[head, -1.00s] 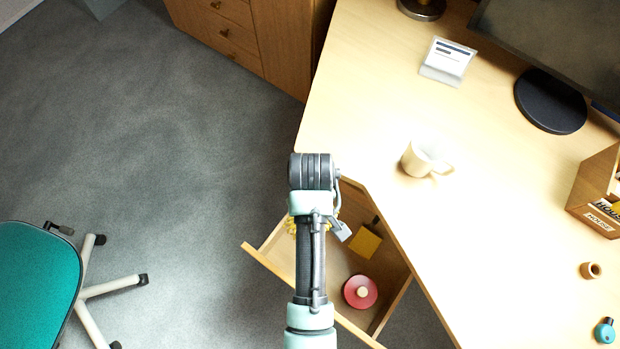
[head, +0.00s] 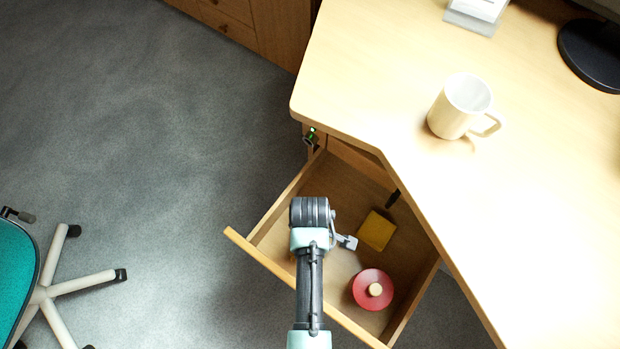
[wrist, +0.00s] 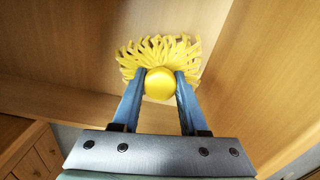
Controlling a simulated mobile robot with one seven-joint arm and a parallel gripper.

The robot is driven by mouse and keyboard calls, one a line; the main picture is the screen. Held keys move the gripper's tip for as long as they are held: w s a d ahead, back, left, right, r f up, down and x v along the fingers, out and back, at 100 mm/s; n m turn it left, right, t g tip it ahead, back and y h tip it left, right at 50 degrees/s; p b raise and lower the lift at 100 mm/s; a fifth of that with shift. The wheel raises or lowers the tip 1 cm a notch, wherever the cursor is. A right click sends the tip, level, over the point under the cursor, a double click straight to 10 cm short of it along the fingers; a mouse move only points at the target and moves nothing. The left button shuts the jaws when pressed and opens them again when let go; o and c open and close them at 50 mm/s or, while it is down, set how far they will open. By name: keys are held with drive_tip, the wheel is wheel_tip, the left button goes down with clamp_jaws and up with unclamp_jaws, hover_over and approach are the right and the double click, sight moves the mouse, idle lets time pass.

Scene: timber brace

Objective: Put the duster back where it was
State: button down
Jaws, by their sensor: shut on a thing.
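The duster (wrist: 160,60), with yellow strands and a round yellow knob, is between the two blue fingers of my gripper (wrist: 160,84) in the wrist view. The fingers are shut on the knob. Wooden panels lie close behind the strands; I cannot tell whether they touch. In the head view my arm is over the open drawer (head: 262,258), and its wrist hides the fingers and the duster.
In the drawer lie a red round thing with a pale knob (head: 371,290), a yellow block (head: 376,231) and a small dark piece (head: 392,199). The desk (head: 400,60) overhangs the drawer's back and right. A white mug (head: 460,108) stands on it. A teal chair (head: 14,285) is at left.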

drive_tip(key=shift+f+b, duration=0.95)
drive_tip(key=shift+f, duration=1.75)
drive_tip(key=shift+f, duration=0.2)
drive_tip(key=shift+c, duration=2.2)
unclamp_jaws()
drive_tip(key=shift+r, duration=0.2)
wheel_tip(320, 180, up, 12)
drive_tip(key=p, duration=0.4)
drive_tip(key=shift+p, duration=0.4)
drive_tip(key=shift+r, duration=0.1)
